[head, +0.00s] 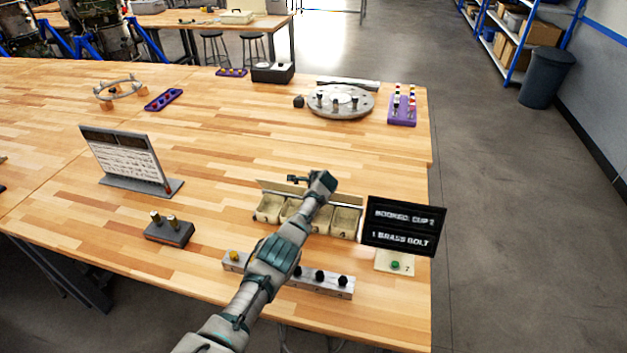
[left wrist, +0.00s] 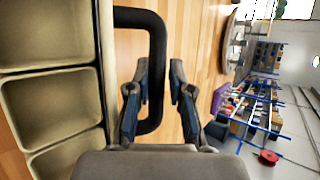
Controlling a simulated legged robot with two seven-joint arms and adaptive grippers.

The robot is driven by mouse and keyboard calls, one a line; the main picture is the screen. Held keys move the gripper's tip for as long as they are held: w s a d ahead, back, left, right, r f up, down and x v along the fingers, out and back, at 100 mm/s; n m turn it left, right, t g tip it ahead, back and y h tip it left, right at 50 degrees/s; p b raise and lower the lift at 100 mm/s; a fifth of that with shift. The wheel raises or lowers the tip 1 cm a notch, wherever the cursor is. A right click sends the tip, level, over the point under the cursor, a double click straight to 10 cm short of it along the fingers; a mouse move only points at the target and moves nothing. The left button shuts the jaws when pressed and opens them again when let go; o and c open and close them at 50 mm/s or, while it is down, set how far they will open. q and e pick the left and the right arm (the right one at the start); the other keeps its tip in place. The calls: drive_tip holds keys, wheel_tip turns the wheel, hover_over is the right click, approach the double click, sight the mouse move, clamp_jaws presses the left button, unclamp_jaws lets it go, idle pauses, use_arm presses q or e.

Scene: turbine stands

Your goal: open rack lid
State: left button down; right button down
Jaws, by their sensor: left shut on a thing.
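The rack (head: 268,208) is a beige box of open compartments near the right front of the table. Its compartments (left wrist: 45,100) show uncovered on the left of the left wrist view. The lid (head: 285,187) shows as a thin beige strip along the rack's back edge, standing up from it; its exact angle is hard to tell. A black U-shaped handle (left wrist: 135,18) projects from the lid. My left gripper (head: 310,182) is above the rack's back edge, and its fingers (left wrist: 157,85) are shut on the handle. My arm hides part of the rack. My right gripper is not in view.
A black sign (head: 403,226) stands right of the rack. A bolt strip (head: 325,282) lies in front, under my arm. A dark block with brass pieces (head: 169,232) and a white board (head: 125,160) stand left. A round grey plate (head: 340,101) lies behind; table between is clear.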

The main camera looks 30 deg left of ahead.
use_arm(q)
drive_tip(key=shift+w+a+r, duration=0.25)
drive_tip(key=shift+a+r, duration=0.05)
drive_tip(key=shift+r, duration=0.3)
drive_tip(key=c, duration=1.4)
unclamp_jaws()
drive_tip(key=shift+w+f, duration=0.1)
drive_tip(key=shift+w+a+f, duration=0.1)
drive_tip(key=shift+a+f, duration=0.2)
drive_tip(key=shift+f, duration=0.25)
drive_tip(key=shift+w+d+f, duration=0.1)
drive_tip(key=shift+d+f, duration=0.05)
drive_tip(key=shift+d, duration=0.05)
